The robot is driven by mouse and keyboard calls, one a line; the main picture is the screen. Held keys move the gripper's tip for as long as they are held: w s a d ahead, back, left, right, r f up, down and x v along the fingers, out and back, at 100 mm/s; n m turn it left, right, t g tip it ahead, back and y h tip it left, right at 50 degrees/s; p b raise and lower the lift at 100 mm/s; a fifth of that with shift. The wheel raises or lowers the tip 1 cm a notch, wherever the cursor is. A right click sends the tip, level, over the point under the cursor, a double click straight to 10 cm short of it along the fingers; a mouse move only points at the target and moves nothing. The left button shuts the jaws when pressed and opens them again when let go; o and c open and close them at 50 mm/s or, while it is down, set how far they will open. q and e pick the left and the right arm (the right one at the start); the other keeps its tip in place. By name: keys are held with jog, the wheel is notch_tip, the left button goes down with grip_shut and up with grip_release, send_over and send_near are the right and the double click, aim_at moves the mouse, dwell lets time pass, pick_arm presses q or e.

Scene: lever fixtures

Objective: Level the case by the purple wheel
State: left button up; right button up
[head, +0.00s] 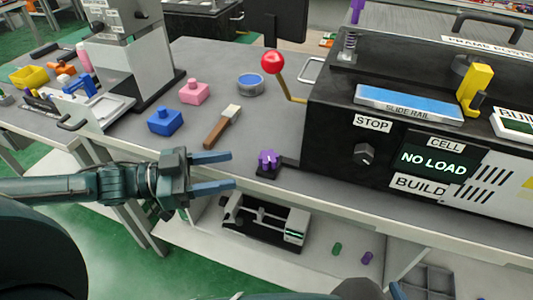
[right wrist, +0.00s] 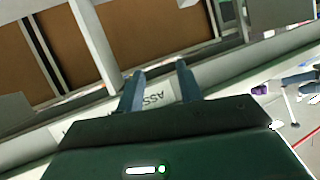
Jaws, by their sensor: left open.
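The purple wheel (head: 268,160) is a small lobed knob on a dark base at the table's front edge, beside the lower left corner of the black case (head: 330,135). The case has a red-ball lever, a STOP knob and a screen reading NO LOAD. My left gripper (head: 232,169) is open and empty, just left of the wheel with its fingers pointing at it, apart from it. My right gripper (right wrist: 160,68) has its fingers apart with nothing between them, in the right wrist view. A small purple spot (right wrist: 260,89) there may be the wheel.
The red-ball lever (head: 273,63) rises behind the wheel. A brush (head: 221,128), a blue block (head: 165,121), a pink block (head: 194,92) and a round tin (head: 250,84) lie on the table. A small device (head: 265,222) sits on the shelf below.

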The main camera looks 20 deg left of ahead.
aim_at(271, 155)
pick_arm(q)
jog(key=shift+g, duration=0.3)
jog(key=x, duration=0.6)
jog(key=w+r+x, duration=0.1)
jog(key=x, duration=0.3)
jog(key=shift+w+a, duration=0.15)
jog(key=shift+a, duration=0.1)
jog(key=shift+w+d+f, duration=0.1)
jog(key=shift+w+d, duration=0.2)
jog(key=shift+d, duration=0.25)
jog(key=shift+c, duration=0.2)
jog(key=c, duration=0.9)
